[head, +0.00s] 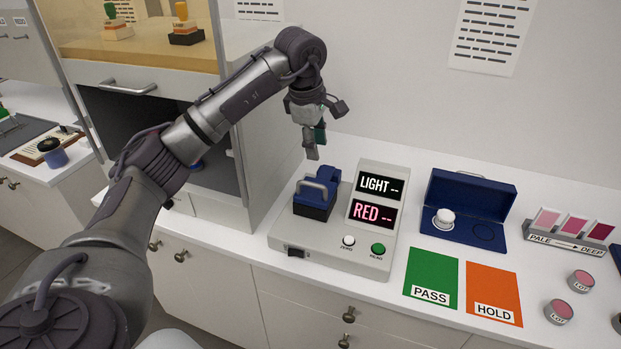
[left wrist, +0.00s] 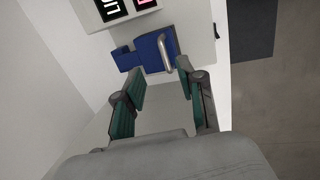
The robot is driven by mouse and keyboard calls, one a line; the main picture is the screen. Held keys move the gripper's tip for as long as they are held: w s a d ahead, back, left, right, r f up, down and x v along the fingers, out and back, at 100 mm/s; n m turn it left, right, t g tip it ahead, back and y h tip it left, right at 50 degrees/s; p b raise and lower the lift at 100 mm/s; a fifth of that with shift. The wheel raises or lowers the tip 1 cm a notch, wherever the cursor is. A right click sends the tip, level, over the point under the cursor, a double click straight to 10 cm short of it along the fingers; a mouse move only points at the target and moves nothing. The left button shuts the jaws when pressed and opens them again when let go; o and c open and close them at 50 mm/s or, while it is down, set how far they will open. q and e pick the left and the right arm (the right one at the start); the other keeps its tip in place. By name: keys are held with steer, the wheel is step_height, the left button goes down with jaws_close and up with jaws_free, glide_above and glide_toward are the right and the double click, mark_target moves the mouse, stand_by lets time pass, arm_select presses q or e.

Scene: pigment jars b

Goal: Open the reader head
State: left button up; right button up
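The reader (head: 330,250) is a grey box on the counter with a display showing "LIGHT --" and "RED --". Its dark blue reader head (head: 312,211) sits on the left part of the box, with a grey bar handle (head: 321,184), and looks lowered. In the left wrist view the blue head (left wrist: 146,49) and its handle (left wrist: 165,54) lie just beyond the fingertips. My left gripper (head: 314,146) is above and behind the head, fingers pointing down. In the left wrist view, the left gripper (left wrist: 160,70) has its fingers apart with nothing between them. My right gripper is in neither view.
A cabinet (head: 268,130) stands close left of the reader. An open blue case (head: 470,195) with a white-topped jar (head: 444,217) is to the right. Green PASS (head: 430,272) and orange HOLD (head: 494,288) mats, pink sample jars (head: 581,281) and a shade stand (head: 570,238) lie farther right.

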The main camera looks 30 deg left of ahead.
arm_select(q)
steer(key=a, duration=0.2)
steer(key=y+p, duration=0.1)
steer(key=p, duration=0.3)
glide_toward(311, 183)
steer(key=x, duration=0.7)
steer(key=shift+w+f, duration=0.2)
steer(key=shift+f, duration=0.5)
jaws_close()
